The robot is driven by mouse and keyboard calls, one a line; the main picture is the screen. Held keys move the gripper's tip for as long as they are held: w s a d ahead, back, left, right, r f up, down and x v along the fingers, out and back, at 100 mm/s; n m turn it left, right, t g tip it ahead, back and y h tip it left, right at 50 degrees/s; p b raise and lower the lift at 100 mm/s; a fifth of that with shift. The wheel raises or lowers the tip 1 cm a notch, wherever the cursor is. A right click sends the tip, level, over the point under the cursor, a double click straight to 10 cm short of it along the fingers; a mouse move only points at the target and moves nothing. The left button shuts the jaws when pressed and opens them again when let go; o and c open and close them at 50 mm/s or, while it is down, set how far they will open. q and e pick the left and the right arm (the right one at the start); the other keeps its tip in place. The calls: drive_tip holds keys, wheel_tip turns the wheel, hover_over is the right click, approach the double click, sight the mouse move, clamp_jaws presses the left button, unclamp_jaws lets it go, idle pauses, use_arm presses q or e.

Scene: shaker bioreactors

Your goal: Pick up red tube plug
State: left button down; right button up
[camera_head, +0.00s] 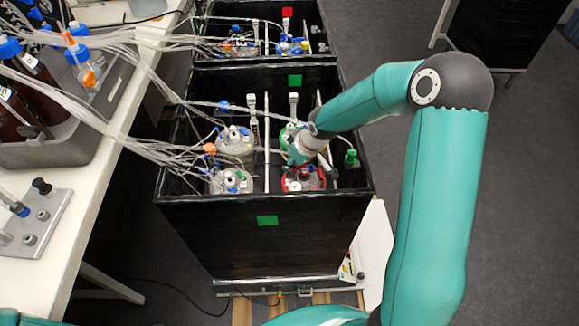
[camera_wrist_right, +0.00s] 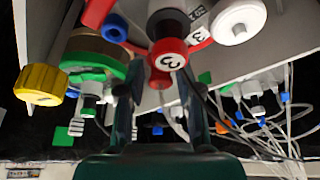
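In the right wrist view, a red tube plug marked 3 (camera_wrist_right: 169,54) shows at upper centre, with red parts around it. My right gripper (camera_wrist_right: 158,88) is open, its two dark fingers apart on either side of the view. The plug appears just beyond the fingertips, and I cannot tell whether they touch it. In the head view, my right gripper (camera_head: 297,158) is low over the front right vessel with a red ring (camera_head: 304,181) in the black box (camera_head: 266,235). The arm and gripper hide the plug there. My left gripper is out of view.
Other vessels, one with a green ring (camera_head: 287,136), and many pale tubes (camera_head: 150,150) crowd the box. A white bench (camera_head: 75,225) with bottles and a tube holder (camera_head: 35,222) stands at left. Grey floor (camera_head: 525,200) is clear at right.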

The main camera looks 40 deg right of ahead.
drive_tip(key=c, duration=0.3)
drive_tip(key=shift+r, duration=0.15)
